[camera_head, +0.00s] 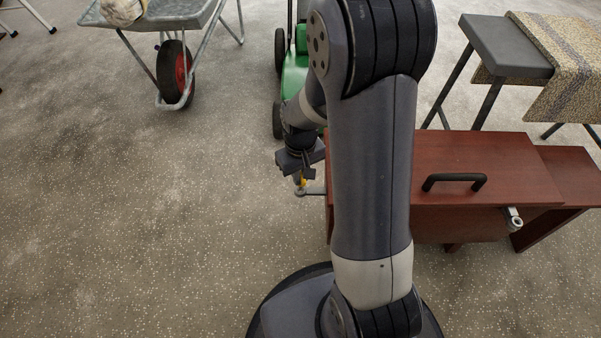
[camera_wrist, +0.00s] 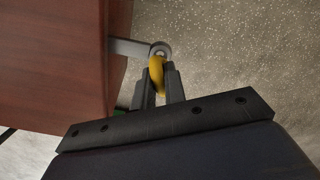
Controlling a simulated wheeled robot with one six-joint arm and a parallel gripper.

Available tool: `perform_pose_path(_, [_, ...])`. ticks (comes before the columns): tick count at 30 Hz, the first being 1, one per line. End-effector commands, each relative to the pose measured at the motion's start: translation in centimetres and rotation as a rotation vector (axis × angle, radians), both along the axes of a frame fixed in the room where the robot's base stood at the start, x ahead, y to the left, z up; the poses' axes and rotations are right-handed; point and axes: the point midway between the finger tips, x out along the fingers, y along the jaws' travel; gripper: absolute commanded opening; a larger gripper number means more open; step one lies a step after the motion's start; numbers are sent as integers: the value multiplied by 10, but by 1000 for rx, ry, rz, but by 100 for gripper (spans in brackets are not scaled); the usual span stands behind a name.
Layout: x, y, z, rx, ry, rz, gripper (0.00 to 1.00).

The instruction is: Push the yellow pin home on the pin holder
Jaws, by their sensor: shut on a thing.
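The yellow pin (camera_wrist: 156,76) is between the two fingertips of my gripper (camera_wrist: 158,88), which is shut on it. The pin holder (camera_wrist: 132,46) is a grey metal arm with a rounded ring end, sticking out from the side of the red-brown wooden box. The pin's far end is at the holder's ring; I cannot tell how deep it sits. In the head view my gripper (camera_head: 301,172) is at the box's left side, with a bit of the yellow pin (camera_head: 301,182) showing just above the holder (camera_head: 312,190).
The red-brown box (camera_head: 480,165) has a black handle (camera_head: 454,182) on top and another metal ring fitting (camera_head: 513,219) at its right. A green wheeled machine (camera_head: 294,75) stands behind my gripper. A wheelbarrow (camera_head: 160,14) is at the back left. Floor to the left is clear.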

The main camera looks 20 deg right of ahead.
Motion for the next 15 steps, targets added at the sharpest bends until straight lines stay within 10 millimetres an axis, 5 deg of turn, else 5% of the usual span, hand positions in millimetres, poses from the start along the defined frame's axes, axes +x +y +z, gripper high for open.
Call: perform_pose_path(15, [0, 0, -14, 0, 1, 0, 0])
